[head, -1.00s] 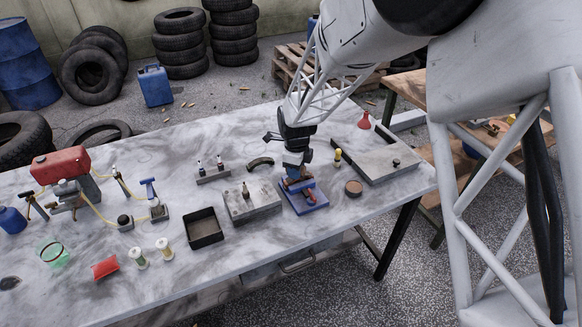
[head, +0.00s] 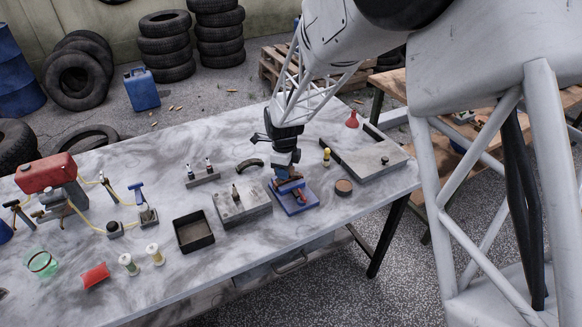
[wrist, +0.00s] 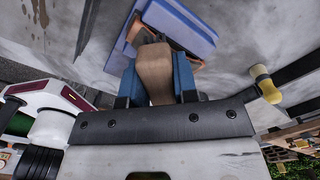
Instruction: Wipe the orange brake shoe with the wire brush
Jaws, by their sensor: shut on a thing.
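My gripper (head: 286,172) is shut on the wire brush, whose tan wooden handle (wrist: 154,72) shows between the blue fingers in the wrist view. The gripper is low over a blue block-like holder (head: 302,208), which also shows in the wrist view (wrist: 180,22). An orange-brown piece (head: 290,188), seemingly the brake shoe, lies on the holder, partly covered by the gripper. Its orange edge shows beside the handle in the wrist view (wrist: 190,62). I cannot tell whether the bristles touch it.
A grey block (head: 243,207) and a black tray (head: 193,232) stand left of the holder. A dark curved piece (head: 249,163) lies behind. A round brown tin (head: 343,187), a yellow-topped bottle (head: 326,157) and a grey plate (head: 375,160) are to the right.

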